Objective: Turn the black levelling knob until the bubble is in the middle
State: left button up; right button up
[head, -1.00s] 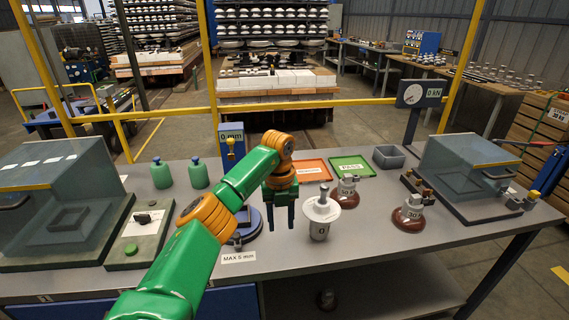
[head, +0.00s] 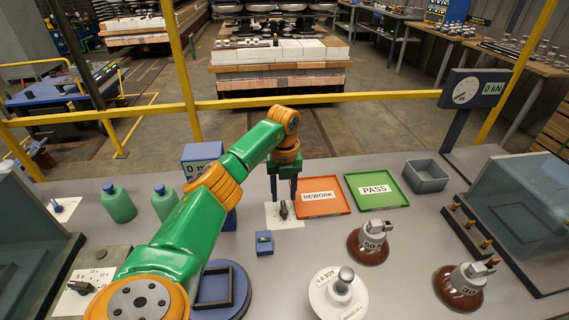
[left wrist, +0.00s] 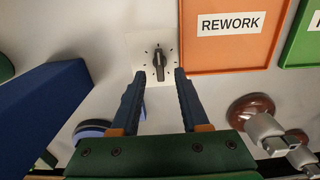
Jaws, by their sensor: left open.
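A small black knob (head: 284,211) stands on a white square plate with tick marks, left of the orange REWORK tray. It also shows in the left wrist view (left wrist: 159,64), its pointer standing nearly straight up in the picture. My left gripper (head: 284,198) points down at the knob, with its blue fingers apart. In the left wrist view the open fingertips (left wrist: 160,76) lie to either side of the knob, not visibly touching it. A small blue block with a dark window (head: 264,243) sits nearer me; I cannot make out a bubble in it.
The orange REWORK tray (head: 322,197) and green PASS tray (head: 377,203) lie right of the knob. A blue display box (head: 200,154) and green bottles (head: 119,204) stand to the left. A blue round stand (head: 234,299) and insulators (head: 374,243) are nearer.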

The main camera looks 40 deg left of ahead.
aim_at(284, 206)
pick_arm(q)
jog(key=f, duration=0.4)
jog(key=shift+s+d, duration=0.2)
jog(key=shift+w+a+f, duration=0.15)
jog(key=shift+f, duration=0.1)
jog(key=shift+r, duration=0.1)
grip_shut()
jog(key=shift+m, duration=0.3)
jog(key=m, duration=0.4)
jog(key=shift+m, duration=0.4)
jog(key=m, duration=0.4)
jog(key=shift+m, duration=0.3)
jog(key=shift+r, duration=0.1)
